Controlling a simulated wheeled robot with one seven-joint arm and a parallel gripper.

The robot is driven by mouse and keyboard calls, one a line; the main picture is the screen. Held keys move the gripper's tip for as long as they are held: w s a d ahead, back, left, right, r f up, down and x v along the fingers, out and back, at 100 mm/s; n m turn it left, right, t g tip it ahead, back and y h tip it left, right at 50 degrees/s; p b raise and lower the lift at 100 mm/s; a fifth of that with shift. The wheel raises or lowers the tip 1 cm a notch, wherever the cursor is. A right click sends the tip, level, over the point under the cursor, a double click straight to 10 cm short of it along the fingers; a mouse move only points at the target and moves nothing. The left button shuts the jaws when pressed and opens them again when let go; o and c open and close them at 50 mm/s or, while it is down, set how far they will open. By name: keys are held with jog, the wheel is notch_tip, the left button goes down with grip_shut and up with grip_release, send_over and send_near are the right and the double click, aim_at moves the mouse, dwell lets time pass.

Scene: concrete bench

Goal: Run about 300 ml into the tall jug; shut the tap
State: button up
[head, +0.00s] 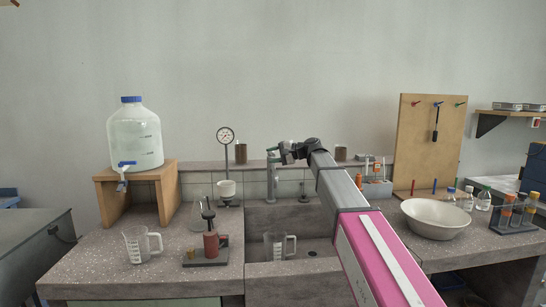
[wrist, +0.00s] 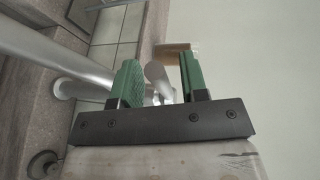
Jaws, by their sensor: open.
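A clear measuring jug with a handle (head: 275,247) stands upright in the sink, roughly below the grey sink tap (head: 271,172). No water stream shows clearly, and I cannot tell the level in the jug. Another clear jug (head: 134,246) stands on the bench at the left; which is taller is hard to tell. My gripper (head: 287,153) is at the top of the sink tap. In the wrist view my gripper (wrist: 160,63) has its green fingers apart, with a silver lever-like part (wrist: 157,76) showing between them. I cannot tell whether they touch it. A silver pipe (wrist: 40,50) runs at the left.
A water carboy (head: 135,138) with a blue tap stands on a wooden stand (head: 165,185) at the left. A press-like device (head: 208,246) sits beside the sink (head: 300,217). At the right are a white bowl (head: 435,218), bottles and a tube rack (head: 515,215).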

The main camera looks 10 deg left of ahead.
jog(key=shift+c, duration=0.3)
grip_shut()
jog(key=shift+w+r+m+g, duration=0.15)
jog(key=shift+r+m+g, duration=0.15)
jog(key=shift+r+m, duration=0.35)
jog(key=shift+h, duration=0.3)
jog(key=shift+o, duration=0.3)
grip_release()
jog(key=v, duration=1)
jog(key=shift+d, duration=0.4)
